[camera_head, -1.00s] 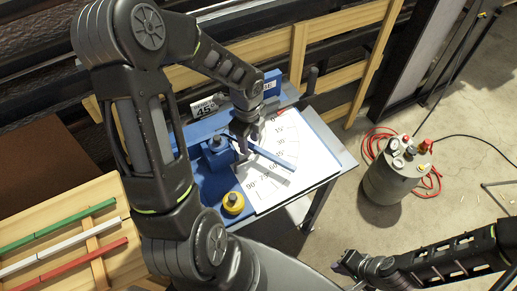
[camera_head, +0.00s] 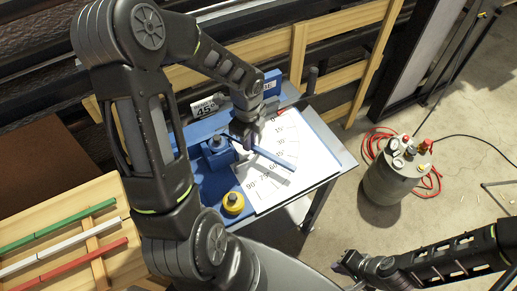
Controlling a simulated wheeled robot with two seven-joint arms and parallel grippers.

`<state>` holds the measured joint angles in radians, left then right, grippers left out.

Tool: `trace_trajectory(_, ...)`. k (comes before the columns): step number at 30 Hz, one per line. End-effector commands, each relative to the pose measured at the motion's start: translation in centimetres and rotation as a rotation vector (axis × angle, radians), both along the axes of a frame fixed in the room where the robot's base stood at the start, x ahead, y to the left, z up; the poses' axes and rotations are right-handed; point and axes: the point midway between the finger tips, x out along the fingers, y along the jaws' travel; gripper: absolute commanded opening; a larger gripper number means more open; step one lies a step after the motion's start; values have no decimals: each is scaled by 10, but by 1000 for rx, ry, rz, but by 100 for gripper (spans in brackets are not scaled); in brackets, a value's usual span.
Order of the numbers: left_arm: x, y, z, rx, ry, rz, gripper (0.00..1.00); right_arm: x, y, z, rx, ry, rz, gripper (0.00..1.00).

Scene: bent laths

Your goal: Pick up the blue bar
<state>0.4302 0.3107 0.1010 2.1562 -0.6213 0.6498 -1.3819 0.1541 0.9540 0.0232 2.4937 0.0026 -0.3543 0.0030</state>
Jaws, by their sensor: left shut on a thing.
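The blue bar (camera_head: 276,159) slants down to the right over the white angle sheet on the blue bending table. Its left end is at my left gripper (camera_head: 249,141), which is shut on it. The arm partly hides the grip, and I cannot tell whether the bar is clear of the table. My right gripper (camera_head: 342,266) is low in the view, far from the bar; its fingers are too small to read.
The bending table (camera_head: 344,162) carries an angle sheet (camera_head: 312,150), a blue clamp block (camera_head: 217,150) and a yellow knob (camera_head: 233,203). Green, white and red bars (camera_head: 80,259) lie on a wooden rack at left. A grey tank (camera_head: 390,180) with red hose stands at right.

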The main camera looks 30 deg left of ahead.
Motion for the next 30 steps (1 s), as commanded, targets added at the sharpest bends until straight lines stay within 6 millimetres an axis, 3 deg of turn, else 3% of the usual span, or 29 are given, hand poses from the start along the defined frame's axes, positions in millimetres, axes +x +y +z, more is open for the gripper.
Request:
trace_trajectory(11,1,0,6,1,-3,1,0,0,0,0,0,0,0,0)
trace_trajectory(14,1,1,17,2,-4,1,0,0,0,0,0,0,0,0)
trace_trajectory(24,1,0,80,1,-5,0,0,0,0,-2,0,0,0,0)
trace_trajectory(30,0,0,99,0,-2,0,0,0,0,-2,1,-1,1,0)
